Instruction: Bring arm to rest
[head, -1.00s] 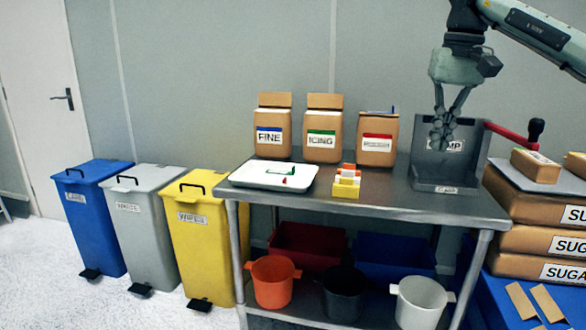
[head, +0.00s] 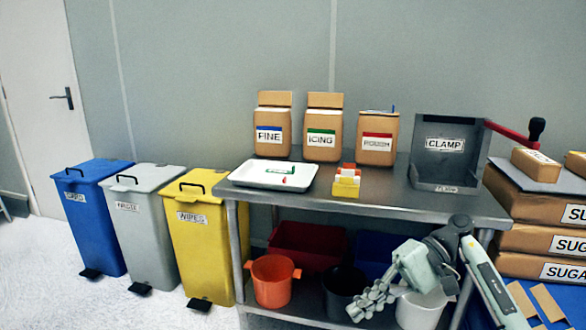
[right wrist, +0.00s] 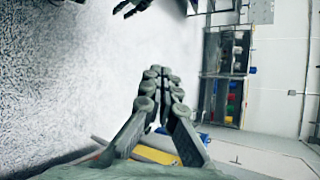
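My right gripper (head: 362,306) hangs low in front of the steel table in the head view, beside the white pot on the lower shelf. Its arm comes in from the lower right. In the right wrist view its fingers (right wrist: 161,78) come together at the tips, with nothing visible between them. My left gripper is outside the head view. Dark finger-like parts (right wrist: 132,7) at the top edge of the right wrist view may be its fingers, but they are cut off.
The steel table (head: 400,200) carries a white tray (head: 245,180), paper bags, a yellow block holder (head: 346,187) and a clamp stand (head: 447,150). Pots stand on its lower shelf. Stacked sugar sacks (head: 535,240) are at right. Bins (head: 208,240) stand at left.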

